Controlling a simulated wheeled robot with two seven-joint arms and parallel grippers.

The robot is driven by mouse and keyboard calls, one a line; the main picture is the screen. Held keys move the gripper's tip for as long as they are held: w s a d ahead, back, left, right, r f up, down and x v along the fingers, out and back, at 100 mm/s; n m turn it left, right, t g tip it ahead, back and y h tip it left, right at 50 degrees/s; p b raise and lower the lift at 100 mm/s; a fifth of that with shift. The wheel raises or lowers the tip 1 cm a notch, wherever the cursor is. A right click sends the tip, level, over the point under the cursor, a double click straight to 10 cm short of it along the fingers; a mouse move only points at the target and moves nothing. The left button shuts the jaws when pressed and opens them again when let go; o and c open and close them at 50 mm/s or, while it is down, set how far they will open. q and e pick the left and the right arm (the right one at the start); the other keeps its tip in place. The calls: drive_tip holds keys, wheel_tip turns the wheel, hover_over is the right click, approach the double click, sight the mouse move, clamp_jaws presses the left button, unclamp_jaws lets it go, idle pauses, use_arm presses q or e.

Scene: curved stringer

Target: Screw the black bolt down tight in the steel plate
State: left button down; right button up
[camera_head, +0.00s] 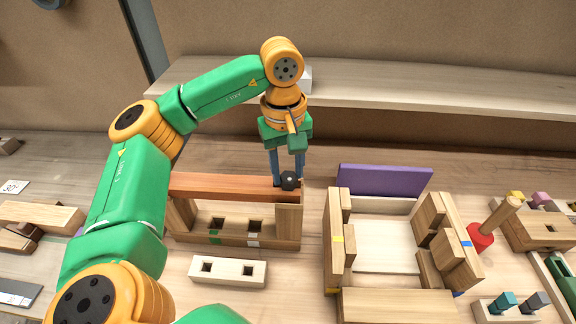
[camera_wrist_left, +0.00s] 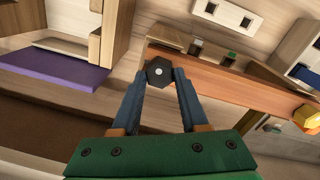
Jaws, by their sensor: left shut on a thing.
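The black bolt (camera_head: 291,181) is at the right end of a reddish-brown wooden beam (camera_head: 225,184). My left gripper (camera_head: 288,176) points down on it from above, its blue fingers shut on the bolt's sides. In the left wrist view the bolt's black six-sided head (camera_wrist_left: 159,71), with a pale dot in its middle, sits between the fingertips (camera_wrist_left: 163,74). I cannot make out the steel plate under the bolt, nor how deep the bolt sits. My right gripper is not in view.
A wooden frame of blocks (camera_head: 335,250) stands to the right, with a purple board (camera_head: 384,180) behind it. A pale block with two square holes (camera_head: 228,270) lies in front of the beam. A raised shelf (camera_head: 400,93) runs along the back. A red-and-wood mallet (camera_head: 480,238) lies further right.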

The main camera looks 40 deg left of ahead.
use_arm(q)
drive_tip(key=shift+m, duration=1.1)
drive_tip(key=m, duration=0.3)
drive_tip(key=shift+m+p, duration=0.4)
drive_tip(key=m, duration=0.4)
drive_tip(key=shift+w+f, duration=0.15)
drive_tip(key=shift+w, duration=0.1)
drive_tip(key=shift+c, duration=1.8)
unclamp_jaws()
drive_tip(key=shift+a, duration=0.1)
drive_tip(key=shift+o, duration=0.4)
drive_tip(key=shift+a, duration=0.2)
wheel_tip(320, 180, up, 12)
drive_tip(key=shift+a, duration=0.2)
